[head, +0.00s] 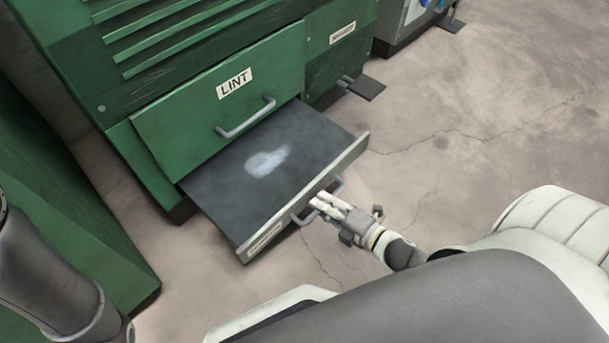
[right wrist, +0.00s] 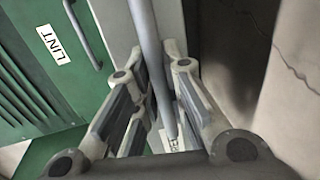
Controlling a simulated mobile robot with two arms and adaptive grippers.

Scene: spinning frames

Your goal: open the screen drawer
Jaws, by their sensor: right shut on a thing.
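The screen drawer (head: 232,168) is pulled out of the green machine, below the panel labelled LINT. Its dark flat top shows, with a whitish fluffy patch (head: 267,161) on it. Its light grey front has a bar handle (head: 319,200). My right gripper (head: 322,204) is at that handle and shut on it. In the right wrist view the grey bar (right wrist: 152,60) runs between the fingers. The label on the drawer front is too small to read in the head view. My left gripper is not in view; only part of my left arm shows at the lower left.
The closed LINT panel (head: 205,105) with its own handle (head: 245,118) is just above the drawer. Another green cabinet (head: 60,220) stands at the left. A dark foot plate (head: 366,87) sits right of the machine. The cracked concrete floor (head: 480,120) on the right is clear.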

